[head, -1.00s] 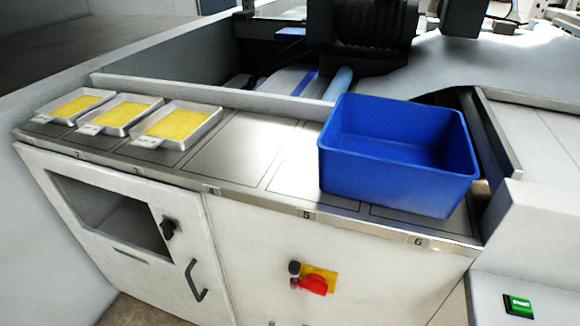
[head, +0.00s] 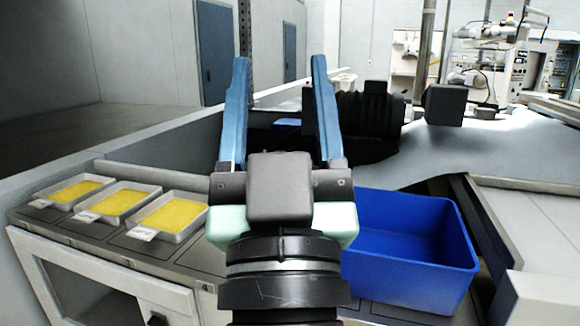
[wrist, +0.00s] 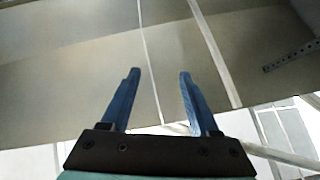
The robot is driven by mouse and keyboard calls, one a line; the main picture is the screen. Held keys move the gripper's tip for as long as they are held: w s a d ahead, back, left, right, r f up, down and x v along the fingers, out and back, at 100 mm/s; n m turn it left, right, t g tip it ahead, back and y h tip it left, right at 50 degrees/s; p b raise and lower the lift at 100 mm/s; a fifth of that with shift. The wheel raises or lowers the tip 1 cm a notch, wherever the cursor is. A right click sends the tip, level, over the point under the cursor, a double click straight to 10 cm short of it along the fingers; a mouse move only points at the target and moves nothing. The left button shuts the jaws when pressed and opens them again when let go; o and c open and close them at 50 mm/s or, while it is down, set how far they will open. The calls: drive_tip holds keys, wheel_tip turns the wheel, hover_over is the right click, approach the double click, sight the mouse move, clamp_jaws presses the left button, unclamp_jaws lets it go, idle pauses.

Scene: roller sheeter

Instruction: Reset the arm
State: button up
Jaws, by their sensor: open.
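My gripper (head: 280,70) is raised in the middle of the head view, with its two blue fingers pointing up and spread apart. Nothing is between the fingers. In the wrist view my gripper (wrist: 156,75) is also open and empty, facing plain grey and white surfaces. It stands in front of the counter and hides the counter's middle part.
Several shallow white trays with yellow contents, such as the nearest tray (head: 170,216), line the counter's left. An empty-looking blue bin (head: 420,245) stands on its right. Black rollers (head: 368,114) lie behind. The space around my raised fingers looks clear.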

drive_tip(key=s+r+p, duration=0.2)
drive_tip(key=r+p, duration=0.5)
drive_tip(key=r, duration=0.3)
drive_tip(key=s+r+t+h+p, duration=0.1)
drive_tip(key=s+r+p, duration=0.1)
drive_tip(key=r+p, duration=0.5)
wheel_tip(320, 180, up, 3)
drive_tip(key=shift+s+d+f+m+p, duration=0.1)
drive_tip(key=shift+s+d+m+p, duration=0.2)
drive_tip(key=shift+s+m, duration=0.1)
